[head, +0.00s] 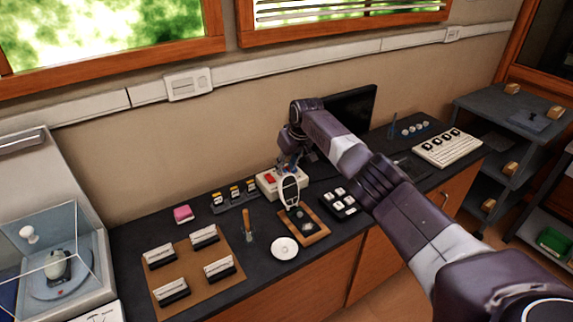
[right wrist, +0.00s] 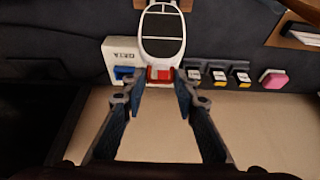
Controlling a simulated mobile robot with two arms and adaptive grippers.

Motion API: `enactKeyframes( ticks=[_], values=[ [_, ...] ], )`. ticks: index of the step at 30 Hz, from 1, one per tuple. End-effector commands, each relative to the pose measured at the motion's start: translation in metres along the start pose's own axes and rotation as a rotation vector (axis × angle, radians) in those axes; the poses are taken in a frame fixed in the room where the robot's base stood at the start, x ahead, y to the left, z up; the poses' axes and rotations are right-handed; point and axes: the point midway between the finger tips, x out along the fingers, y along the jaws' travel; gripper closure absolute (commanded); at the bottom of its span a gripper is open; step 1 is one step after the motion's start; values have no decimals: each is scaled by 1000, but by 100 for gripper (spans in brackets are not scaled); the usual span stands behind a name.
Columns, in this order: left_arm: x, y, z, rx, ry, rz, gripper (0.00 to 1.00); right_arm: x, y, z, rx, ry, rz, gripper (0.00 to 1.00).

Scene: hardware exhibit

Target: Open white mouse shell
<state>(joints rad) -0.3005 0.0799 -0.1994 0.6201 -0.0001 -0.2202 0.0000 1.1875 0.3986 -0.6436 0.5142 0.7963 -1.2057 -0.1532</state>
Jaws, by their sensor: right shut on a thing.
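The white mouse shell (head: 290,188) stands raised, nearly upright, over a wooden base (head: 316,237) with dark parts on it. The shell is an oval with a white rim and a dark face, and it fills the top middle of the right wrist view (right wrist: 163,35). My right gripper (head: 291,163) reaches over the counter to the shell's upper end. In the right wrist view the right gripper (right wrist: 160,76) has a finger on each side of the shell's end and is shut on it; the exact contact is hard to see. My left gripper is not in view.
A white box (head: 267,188) with red and blue parts is close behind the shell. A white dish (head: 284,248), a brown-handled tool (head: 246,222) and a dark tray of white pieces (head: 338,203) lie nearby. A dark monitor (head: 352,108) stands behind my arm.

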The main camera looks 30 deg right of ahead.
Motion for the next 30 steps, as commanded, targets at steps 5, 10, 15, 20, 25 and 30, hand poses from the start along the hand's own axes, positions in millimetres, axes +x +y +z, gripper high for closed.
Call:
enactKeyframes(
  ticks=[5, 10, 15, 20, 25, 30],
  values=[
    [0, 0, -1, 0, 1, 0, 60, -2, -6, -7, -4, 19, -10, 100],
    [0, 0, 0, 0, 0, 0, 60, -3, -7, -7, -5, 20, -9, 100],
    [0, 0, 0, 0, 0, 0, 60, -3, -7, -8, -5, 21, -10, 100],
    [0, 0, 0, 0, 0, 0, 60, -3, -7, -7, -6, 19, -9, 62],
    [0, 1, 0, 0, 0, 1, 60, -2, -4, -4, -4, 12, -5, 60],
    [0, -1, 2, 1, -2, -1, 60, -2, -2, -2, -2, 8, -3, 60]
  ],
)
